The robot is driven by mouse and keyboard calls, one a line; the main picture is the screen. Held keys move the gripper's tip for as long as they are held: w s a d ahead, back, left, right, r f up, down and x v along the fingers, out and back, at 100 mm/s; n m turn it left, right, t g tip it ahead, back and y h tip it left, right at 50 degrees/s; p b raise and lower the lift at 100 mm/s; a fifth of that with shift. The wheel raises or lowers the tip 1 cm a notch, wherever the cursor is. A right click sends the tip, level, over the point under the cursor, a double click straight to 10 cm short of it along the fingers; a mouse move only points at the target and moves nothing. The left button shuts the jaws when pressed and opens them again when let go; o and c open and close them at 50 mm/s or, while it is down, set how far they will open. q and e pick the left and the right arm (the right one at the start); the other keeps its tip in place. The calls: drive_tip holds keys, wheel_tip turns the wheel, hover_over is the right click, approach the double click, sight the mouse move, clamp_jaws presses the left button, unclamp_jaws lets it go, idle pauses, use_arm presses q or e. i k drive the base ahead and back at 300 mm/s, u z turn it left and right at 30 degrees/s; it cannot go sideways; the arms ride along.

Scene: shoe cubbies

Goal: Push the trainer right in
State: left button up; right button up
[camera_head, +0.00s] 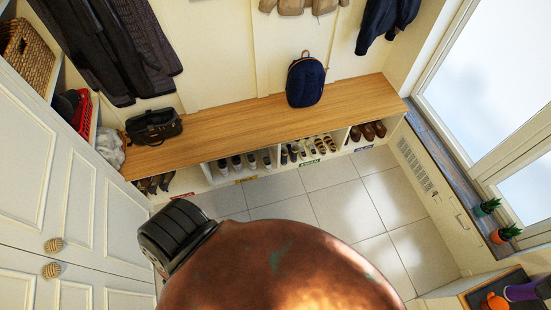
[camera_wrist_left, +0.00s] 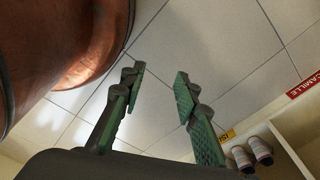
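My left gripper (camera_wrist_left: 155,77) is open and empty in the left wrist view, its green-padded fingers spread above the tiled floor. A pair of light-toed trainers (camera_wrist_left: 262,149) stands in a cubby at the lower right of that view, clear of the fingers. In the head view, several light-toed shoes (camera_head: 237,163) stand in the cubby above the yellow label (camera_head: 246,180). I cannot tell which single trainer sits out of line. The left gripper's fingers are hidden in the head view, and my right gripper is not in view.
The wooden bench top (camera_head: 220,120) holds a dark handbag (camera_head: 154,127) and a navy backpack (camera_head: 306,82). Other cubbies hold brown shoes (camera_head: 368,131) and dark shoes (camera_head: 154,184). White cupboard doors (camera_head: 75,210) stand at left. The tiled floor (camera_head: 340,205) before the bench is clear.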

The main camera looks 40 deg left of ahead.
sight(263, 153)
drive_tip(key=i, duration=3.3)
drive_tip(key=u, duration=2.6)
